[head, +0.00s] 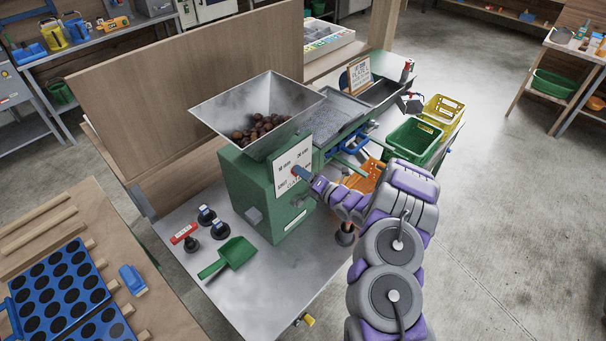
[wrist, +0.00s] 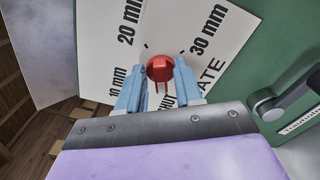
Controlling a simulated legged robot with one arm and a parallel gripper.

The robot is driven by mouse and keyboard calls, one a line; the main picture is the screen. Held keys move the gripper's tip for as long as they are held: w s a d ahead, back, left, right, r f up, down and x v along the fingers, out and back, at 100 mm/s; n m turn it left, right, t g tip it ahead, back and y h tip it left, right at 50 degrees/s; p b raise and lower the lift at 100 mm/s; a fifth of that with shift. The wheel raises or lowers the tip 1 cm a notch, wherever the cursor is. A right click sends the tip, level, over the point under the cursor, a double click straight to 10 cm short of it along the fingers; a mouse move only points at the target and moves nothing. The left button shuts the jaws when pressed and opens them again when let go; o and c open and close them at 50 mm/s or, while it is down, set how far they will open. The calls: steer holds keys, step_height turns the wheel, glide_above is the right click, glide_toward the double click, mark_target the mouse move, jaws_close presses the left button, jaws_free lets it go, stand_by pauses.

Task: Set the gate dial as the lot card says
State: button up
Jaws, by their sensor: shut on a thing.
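The gate dial is a red knob (wrist: 159,67) on a white plate (wrist: 214,20) marked 10 mm, 20 mm, 30 mm, SHUT and GATE. My gripper (wrist: 160,76) is shut on the red knob, with one blue finger on each side. I cannot tell which mark the knob points to. In the head view the plate (head: 292,158) is on the front of a green machine (head: 240,186), and my gripper (head: 299,173) reaches it from the right. A framed card (head: 360,73) stands farther back on the bench; its text is too small to read.
A metal hopper (head: 225,107) with chestnuts (head: 257,128) tops the machine. A green crate (head: 413,140) and a yellow crate (head: 442,110) stand behind my arm.

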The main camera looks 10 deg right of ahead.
steer(key=shift+f+m+p, duration=0.1)
steer(key=shift+m+p, duration=0.25)
steer(key=shift+m, duration=0.05)
steer(key=shift+s+a+f+m+p, duration=0.1)
steer(key=shift+m+p, duration=1.15)
steer(key=shift+m, duration=3.9)
steer(key=shift+s+a+f+m+p, duration=0.15)
steer(key=shift+m+p, duration=1.05)
steer(key=shift+m, duration=3.9)
steer(key=shift+a+f+m+p, duration=0.1)
steer(key=shift+m+p, duration=1.15)
steer(key=shift+m, duration=3.9)
